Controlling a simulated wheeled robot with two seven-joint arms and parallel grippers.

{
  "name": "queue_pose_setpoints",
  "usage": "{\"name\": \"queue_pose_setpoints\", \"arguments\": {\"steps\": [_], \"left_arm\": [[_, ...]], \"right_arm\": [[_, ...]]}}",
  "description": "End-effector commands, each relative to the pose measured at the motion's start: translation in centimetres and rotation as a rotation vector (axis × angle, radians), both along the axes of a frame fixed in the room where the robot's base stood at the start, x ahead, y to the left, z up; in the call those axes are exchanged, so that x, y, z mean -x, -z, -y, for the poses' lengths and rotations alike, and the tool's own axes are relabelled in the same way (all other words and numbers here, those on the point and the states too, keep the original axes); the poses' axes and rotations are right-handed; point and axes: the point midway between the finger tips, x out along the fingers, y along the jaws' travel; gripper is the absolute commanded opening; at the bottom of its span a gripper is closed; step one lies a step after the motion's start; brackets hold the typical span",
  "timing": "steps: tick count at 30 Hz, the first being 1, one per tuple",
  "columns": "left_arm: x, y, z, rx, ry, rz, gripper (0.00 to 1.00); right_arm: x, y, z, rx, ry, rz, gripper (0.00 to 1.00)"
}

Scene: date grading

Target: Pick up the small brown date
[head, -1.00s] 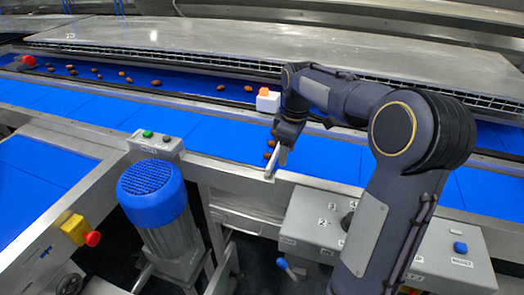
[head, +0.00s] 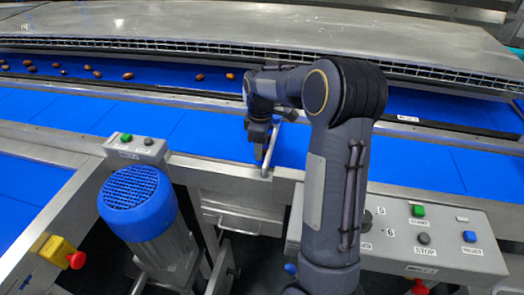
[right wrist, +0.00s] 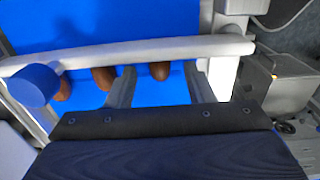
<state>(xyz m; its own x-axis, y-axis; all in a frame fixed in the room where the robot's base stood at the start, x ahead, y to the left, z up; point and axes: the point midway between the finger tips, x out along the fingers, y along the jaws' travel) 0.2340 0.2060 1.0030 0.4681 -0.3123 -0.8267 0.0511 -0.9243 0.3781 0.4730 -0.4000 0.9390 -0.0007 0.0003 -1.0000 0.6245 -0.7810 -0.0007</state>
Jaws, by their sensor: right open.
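Three brown dates lie on the blue belt in the right wrist view: one (right wrist: 160,71) between my finger lines, one (right wrist: 103,77) left of them, and one (right wrist: 62,88) further left, partly hidden by a blue cylinder. I cannot tell which is the small one. My right gripper (right wrist: 158,84) is open and empty, its fingers pointing at the belt by the pale rail (right wrist: 140,51). In the head view my right gripper (head: 266,158) is over the belt's near edge, and these dates are hidden there. My left gripper is not in view.
More dates (head: 127,76) lie on the far blue belt (head: 160,79). A metal rail separates it from the near belt (head: 210,135). A blue motor (head: 140,205), a button box (head: 137,147) and a control panel (head: 440,245) stand at the front.

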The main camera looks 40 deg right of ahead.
Motion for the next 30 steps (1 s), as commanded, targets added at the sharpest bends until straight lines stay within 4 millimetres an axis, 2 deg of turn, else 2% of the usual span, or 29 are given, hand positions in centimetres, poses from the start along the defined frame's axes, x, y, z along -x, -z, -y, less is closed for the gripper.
{"name": "queue_pose_setpoints", "arguments": {"steps": [3, 9, 17, 26, 30], "left_arm": [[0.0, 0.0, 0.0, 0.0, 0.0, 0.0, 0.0], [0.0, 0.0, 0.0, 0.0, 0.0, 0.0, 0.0], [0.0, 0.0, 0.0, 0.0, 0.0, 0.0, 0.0], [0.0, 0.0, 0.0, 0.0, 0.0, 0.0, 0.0], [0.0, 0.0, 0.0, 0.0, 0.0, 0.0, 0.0]], "right_arm": [[0.0, 0.7, 0.0, -0.001, 0.0, 0.001, 0.48], [0.0, 0.7, 0.0, 0.0, 0.0, 0.001, 0.47], [0.0, 0.6, 0.0, 0.0, 0.0, 0.001, 0.14], [0.0, 0.5, 0.0, 0.0, 0.0, 0.003, 0.14], [-0.1, -0.8, 0.0, 0.001, 0.0, 0.005, 0.14]]}}
